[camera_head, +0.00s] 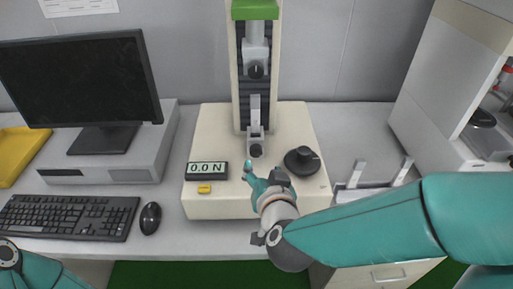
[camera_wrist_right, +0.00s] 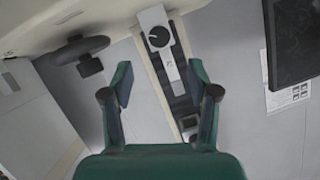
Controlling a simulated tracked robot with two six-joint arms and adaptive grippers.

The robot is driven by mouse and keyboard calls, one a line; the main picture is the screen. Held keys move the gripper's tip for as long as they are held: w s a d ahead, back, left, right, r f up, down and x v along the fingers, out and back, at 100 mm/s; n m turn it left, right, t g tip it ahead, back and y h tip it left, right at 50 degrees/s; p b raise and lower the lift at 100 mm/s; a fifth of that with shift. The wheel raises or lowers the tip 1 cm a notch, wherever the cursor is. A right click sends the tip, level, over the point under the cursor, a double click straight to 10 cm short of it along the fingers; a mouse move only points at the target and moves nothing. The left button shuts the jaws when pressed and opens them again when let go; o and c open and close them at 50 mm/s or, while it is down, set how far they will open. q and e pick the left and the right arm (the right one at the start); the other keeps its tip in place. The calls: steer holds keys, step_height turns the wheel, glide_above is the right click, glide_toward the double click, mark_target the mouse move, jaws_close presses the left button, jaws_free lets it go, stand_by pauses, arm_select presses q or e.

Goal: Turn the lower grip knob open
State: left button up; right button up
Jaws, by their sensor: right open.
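The test machine's lower grip knob (camera_head: 256,150) is a small dark round knob on the front of the lower grip, low on the column. It also shows in the right wrist view, as a dark knob (camera_wrist_right: 159,37) on a pale grey block, beyond the fingertips. My right gripper (camera_head: 262,174) is just in front of and below the knob in the head view. In the right wrist view my right gripper (camera_wrist_right: 160,72) is open, with an empty gap between its green fingers. It appears apart from the knob. My left gripper is out of view.
An upper grip knob (camera_head: 256,71) sits higher on the column. A force display (camera_head: 207,170) reading 0.0 N and a black dial (camera_head: 303,160) stand on the machine's base. A monitor (camera_head: 80,80), keyboard (camera_head: 66,217) and mouse (camera_head: 150,217) are at left.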

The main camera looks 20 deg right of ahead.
mark_target(256, 154)
steer(key=x, duration=0.9)
steer(key=shift+w+f+b, duration=0.25)
steer(key=shift+w+b, duration=0.05)
steer(key=shift+c, duration=0.2)
jaws_close()
